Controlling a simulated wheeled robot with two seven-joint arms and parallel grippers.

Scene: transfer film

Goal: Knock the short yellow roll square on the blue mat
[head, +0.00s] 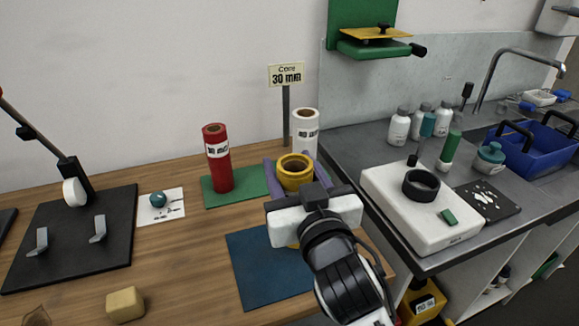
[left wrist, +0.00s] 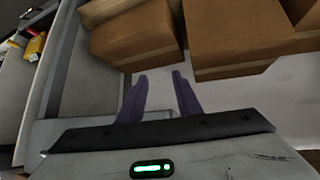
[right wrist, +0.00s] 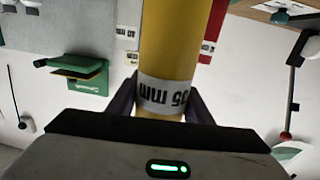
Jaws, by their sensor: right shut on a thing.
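The yellow roll (head: 295,175) is a hollow tube with a dark open top. In the head view it stands about upright, mostly behind my right gripper (head: 296,182), whose purple fingers are on both sides of it. In the right wrist view the roll (right wrist: 168,45) fills the gap between the fingers and shows a white label. The blue mat (head: 262,275) lies flat on the bench below. My gripper hides part of the mat and the roll's lower end, so I cannot tell whether they touch. My left gripper (left wrist: 160,78) is open and empty.
A red roll (head: 217,165) stands on a green mat (head: 238,196). A white roll (head: 306,125) stands behind the yellow one, by the "Core 30 mm" sign (head: 286,75). A yellow block (head: 125,305) lies front left. Cardboard boxes (left wrist: 240,35) are beyond my left gripper.

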